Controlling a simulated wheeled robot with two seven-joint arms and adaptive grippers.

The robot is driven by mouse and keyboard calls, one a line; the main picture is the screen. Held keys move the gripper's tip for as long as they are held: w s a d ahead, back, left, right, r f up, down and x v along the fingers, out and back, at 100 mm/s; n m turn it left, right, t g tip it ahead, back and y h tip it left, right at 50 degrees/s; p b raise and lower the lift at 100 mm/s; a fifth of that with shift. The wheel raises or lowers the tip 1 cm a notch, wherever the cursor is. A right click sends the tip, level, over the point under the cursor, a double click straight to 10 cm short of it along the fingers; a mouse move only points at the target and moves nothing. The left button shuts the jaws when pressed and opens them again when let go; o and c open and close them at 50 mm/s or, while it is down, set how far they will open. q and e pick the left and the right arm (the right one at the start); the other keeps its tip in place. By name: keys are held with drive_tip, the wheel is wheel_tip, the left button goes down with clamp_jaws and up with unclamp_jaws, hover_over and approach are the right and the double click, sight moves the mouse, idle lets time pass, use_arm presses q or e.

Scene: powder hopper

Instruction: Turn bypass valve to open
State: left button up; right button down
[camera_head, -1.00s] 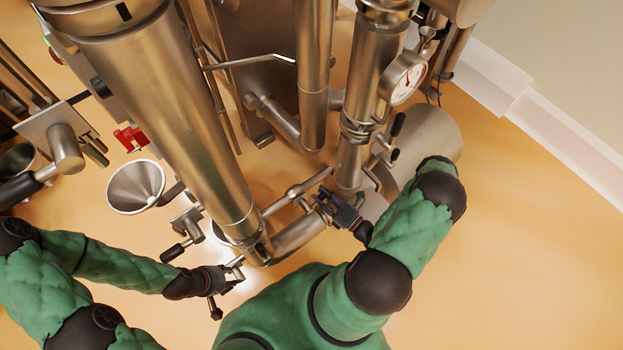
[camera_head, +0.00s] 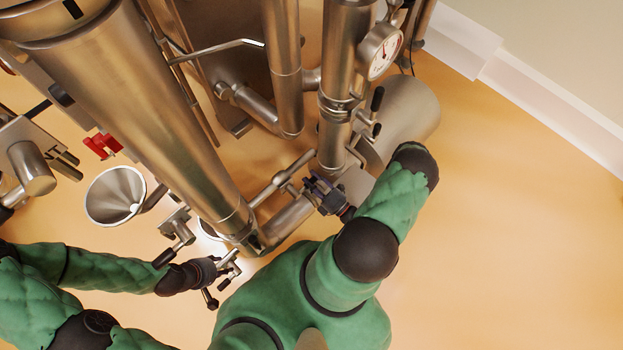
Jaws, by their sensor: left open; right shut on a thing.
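The bypass valve is not clearly marked; a small metal valve fitting (camera_head: 291,189) sits on the thin pipe low at the centre. My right gripper (camera_head: 313,187) is at this fitting, shut on what looks like its handle; the fingers hide most of the held part. My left gripper (camera_head: 230,265) is open beside the foot of the big steel column, near a small metal lever with a dark knob (camera_head: 210,299). Whether it touches the lever I cannot tell.
The big steel column (camera_head: 150,120) stands left of centre, with a steel funnel (camera_head: 115,195) and a red clamp (camera_head: 103,145) beside it. A round gauge (camera_head: 383,50) is on the upright pipe at right. The orange floor (camera_head: 500,230) is clear on the right.

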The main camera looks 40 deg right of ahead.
drive_tip(key=shift+s+f+m, duration=0.1)
drive_tip(key=shift+f+m, duration=0.2)
drive_tip(key=shift+f, duration=0.2)
drive_tip(key=c, duration=0.9)
unclamp_jaws()
drive_tip(key=shift+o, duration=0.3)
drive_tip(key=shift+d+f, duration=0.1)
drive_tip(key=shift+d+r, duration=0.1)
drive_tip(key=shift+r, duration=0.1)
drive_tip(key=v, duration=1.2)
drive_tip(key=shift+r, duration=0.1)
